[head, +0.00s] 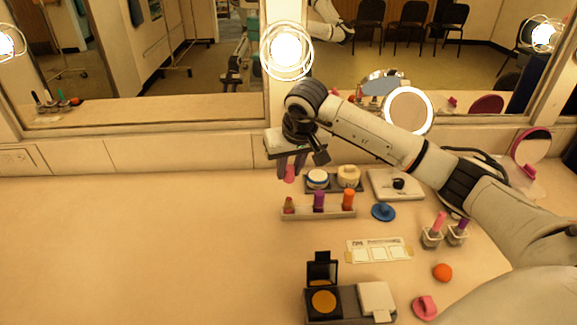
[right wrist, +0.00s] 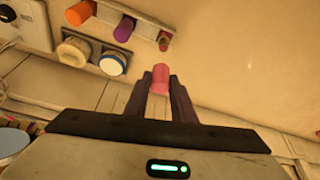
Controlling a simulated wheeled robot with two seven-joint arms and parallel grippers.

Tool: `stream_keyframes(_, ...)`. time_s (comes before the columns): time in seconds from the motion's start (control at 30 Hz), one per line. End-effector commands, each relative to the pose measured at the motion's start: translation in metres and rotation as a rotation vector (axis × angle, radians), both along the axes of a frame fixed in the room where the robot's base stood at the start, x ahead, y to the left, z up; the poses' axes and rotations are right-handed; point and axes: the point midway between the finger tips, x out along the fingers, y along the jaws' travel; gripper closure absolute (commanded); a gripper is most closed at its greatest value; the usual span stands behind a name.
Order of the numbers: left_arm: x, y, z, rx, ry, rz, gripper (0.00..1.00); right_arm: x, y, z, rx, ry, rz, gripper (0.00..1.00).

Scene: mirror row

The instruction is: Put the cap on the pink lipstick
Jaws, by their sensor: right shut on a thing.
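My right gripper (head: 290,168) is shut on a pink cap (head: 290,174), held in the air to the left of the jars. In the right wrist view, the cap (right wrist: 160,78) sits between the two dark fingertips (right wrist: 160,88). A short uncapped pinkish-red lipstick (head: 288,205) stands at the left end of a low rack (head: 304,214). It also shows in the right wrist view (right wrist: 164,41). The cap is apart from it, farther back. A purple lipstick (head: 319,200) and an orange one (head: 348,199) stand in the same rack. My left gripper is not in view.
Two jars (head: 318,179) stand just behind the rack. The left counter is clear; mirrors line the back.

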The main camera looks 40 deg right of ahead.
Motion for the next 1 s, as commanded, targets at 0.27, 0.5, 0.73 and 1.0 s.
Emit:
stream_keyframes(0.27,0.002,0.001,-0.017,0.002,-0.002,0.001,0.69,-0.001,0.001,-0.023,0.0,0.002,0.002,0.98)
stream_keyframes(0.5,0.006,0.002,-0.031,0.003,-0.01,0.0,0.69,-0.001,0.002,-0.046,0.001,0.002,0.002,0.98)
stream_keyframes(0.73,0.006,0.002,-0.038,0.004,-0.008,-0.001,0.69,0.0,0.001,-0.055,0.0,0.0,0.001,0.98)
stream_keyframes(1.0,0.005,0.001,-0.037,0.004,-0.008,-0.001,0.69,0.0,0.001,-0.055,0.0,0.0,0.001,0.98)
